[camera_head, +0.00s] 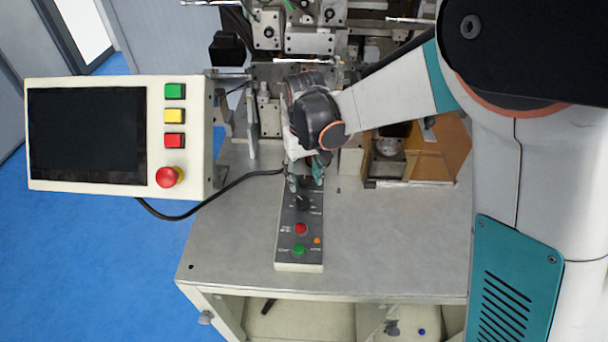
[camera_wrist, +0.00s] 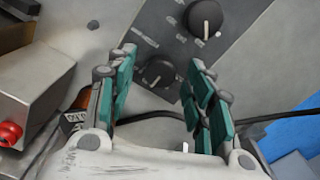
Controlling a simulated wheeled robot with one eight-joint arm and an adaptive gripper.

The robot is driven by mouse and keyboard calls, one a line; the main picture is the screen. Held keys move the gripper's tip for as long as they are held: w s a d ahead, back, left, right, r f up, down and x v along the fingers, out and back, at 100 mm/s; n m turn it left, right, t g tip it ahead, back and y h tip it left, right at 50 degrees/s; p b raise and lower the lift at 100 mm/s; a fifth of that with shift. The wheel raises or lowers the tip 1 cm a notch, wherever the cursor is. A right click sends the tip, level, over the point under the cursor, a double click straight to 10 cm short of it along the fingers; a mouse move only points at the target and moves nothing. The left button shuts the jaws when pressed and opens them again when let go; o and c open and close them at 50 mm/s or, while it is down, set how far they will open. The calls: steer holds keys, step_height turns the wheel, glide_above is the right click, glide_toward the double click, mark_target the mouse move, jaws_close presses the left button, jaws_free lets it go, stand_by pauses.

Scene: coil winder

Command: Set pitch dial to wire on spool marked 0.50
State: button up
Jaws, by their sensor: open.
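A narrow dark control strip (camera_head: 287,258) lies on the grey machine top. One black dial (camera_head: 302,203) shows on it just below my gripper (camera_head: 306,182) in the head view. In the wrist view my gripper (camera_wrist: 162,58) is open, with teal-padded fingers apart. A black dial (camera_wrist: 158,73) with a light pointer line lies between and beyond the fingertips; whether they touch it I cannot tell. Another black dial (camera_wrist: 205,18) with a white pointer line sits higher up. The dial labels are too small to read, so I cannot tell which is the pitch dial. No spool marked 0.50 can be made out.
The strip also carries a red button (camera_head: 300,229), a green button (camera_head: 299,250) and a small orange one (camera_head: 317,240). A screen panel (camera_head: 110,188) with coloured buttons stands at left, its black cable (camera_head: 190,213) running to the strip. Machine parts stand behind.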

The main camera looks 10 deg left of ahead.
mark_target(304, 179)
step_height(304, 179, up, 12)
stand_by(0.4)
steer(key=shift+f, duration=0.1)
